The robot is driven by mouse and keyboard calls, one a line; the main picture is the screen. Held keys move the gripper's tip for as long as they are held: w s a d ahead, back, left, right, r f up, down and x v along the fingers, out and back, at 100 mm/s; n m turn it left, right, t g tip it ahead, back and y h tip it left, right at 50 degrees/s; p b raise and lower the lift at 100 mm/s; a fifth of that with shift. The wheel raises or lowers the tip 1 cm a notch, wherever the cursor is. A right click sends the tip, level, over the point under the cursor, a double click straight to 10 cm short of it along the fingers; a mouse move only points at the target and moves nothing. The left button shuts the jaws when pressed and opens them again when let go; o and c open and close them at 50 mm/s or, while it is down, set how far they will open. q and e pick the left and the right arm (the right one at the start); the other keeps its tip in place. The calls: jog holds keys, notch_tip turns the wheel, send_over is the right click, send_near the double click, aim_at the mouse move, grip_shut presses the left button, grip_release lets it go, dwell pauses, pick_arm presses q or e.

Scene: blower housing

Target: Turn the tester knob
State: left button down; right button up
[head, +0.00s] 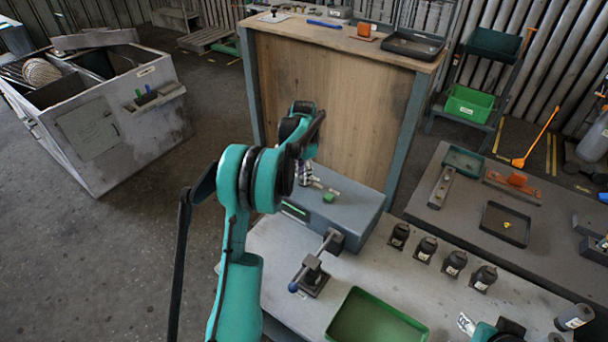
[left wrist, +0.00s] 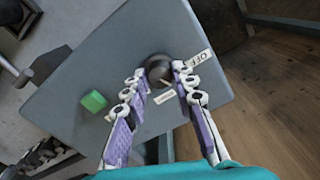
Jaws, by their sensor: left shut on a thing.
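The tester is a grey box (head: 352,205) on the workbench in the head view. Its grey top (left wrist: 100,40) fills much of the left wrist view. The dark round tester knob (left wrist: 157,67) stands on that top between the fingertips of my left gripper (left wrist: 159,74), which is shut on it. An OFF label (left wrist: 199,58) lies right of the knob, and a second small label (left wrist: 165,97) is below it, too small to read. In the head view my left gripper (head: 306,177) is over the box and the knob is hidden. My right gripper (head: 468,324) shows partly at the bottom edge.
A green button (left wrist: 94,101) sits on the tester top. In front are a toggle clamp (head: 312,278) and a green tray (head: 375,322). Several dark cylinders (head: 425,248) stand to the right. A tall wooden cabinet (head: 330,110) rises behind the tester.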

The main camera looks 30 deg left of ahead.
pick_arm(q)
jog(key=c, duration=1.2)
grip_release()
jog(key=shift+r, duration=0.1)
notch_tip(320, 180, up, 12)
jog(key=shift+f, duration=0.1)
